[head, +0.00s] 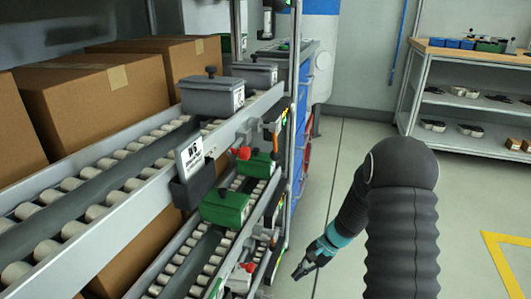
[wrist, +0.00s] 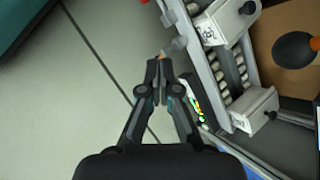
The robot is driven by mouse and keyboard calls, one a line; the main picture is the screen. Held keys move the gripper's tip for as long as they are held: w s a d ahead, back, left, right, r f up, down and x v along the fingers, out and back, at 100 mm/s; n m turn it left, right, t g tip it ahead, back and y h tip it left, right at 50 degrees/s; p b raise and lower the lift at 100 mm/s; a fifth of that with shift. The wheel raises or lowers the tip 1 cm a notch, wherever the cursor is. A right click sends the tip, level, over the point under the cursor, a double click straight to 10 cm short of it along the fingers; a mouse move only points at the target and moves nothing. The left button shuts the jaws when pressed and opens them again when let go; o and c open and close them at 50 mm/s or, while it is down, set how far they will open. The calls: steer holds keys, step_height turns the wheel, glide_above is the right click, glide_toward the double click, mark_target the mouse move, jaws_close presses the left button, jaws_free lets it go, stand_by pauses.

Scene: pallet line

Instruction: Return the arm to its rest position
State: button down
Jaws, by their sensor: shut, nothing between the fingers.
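My gripper (head: 302,269) is at the end of my dark arm, low and right of the roller rack in the head view. In the wrist view my gripper (wrist: 159,62) has its two black fingers together, with nothing between them. The fingertips show over the floor, close beside the rack's edge in that picture. I cannot tell whether they touch it. The arm bends down from the right side of the head view towards the rack.
The roller rack (head: 150,182) carries brown boxes (head: 78,93), a grey bin (head: 211,95) and green bins (head: 226,207). A shelf bench (head: 470,55) stands at the back right. The floor (head: 335,145) between them is clear, with a yellow line (head: 505,262) at right.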

steer(key=s+d+r+n+t+h, duration=0.1)
steer(key=s+r+n+t+h, duration=0.1)
steer(key=s+r, duration=0.5)
steer(key=s+d+r+n+t+h+p, duration=0.1)
steer(key=s+d+r+n+t+h, duration=0.1)
steer(key=s+r, duration=0.6)
steer(key=s+d+r+n+t+h+p, duration=0.1)
steer(key=s+r, duration=0.7)
steer(key=r, duration=0.9)
steer(key=d+n+t+h, duration=0.1)
steer(key=n+t+h, duration=0.1)
steer(key=n, duration=0.1)
steer(key=shift+s+d+r, duration=0.15)
steer(key=shift+r, duration=0.15)
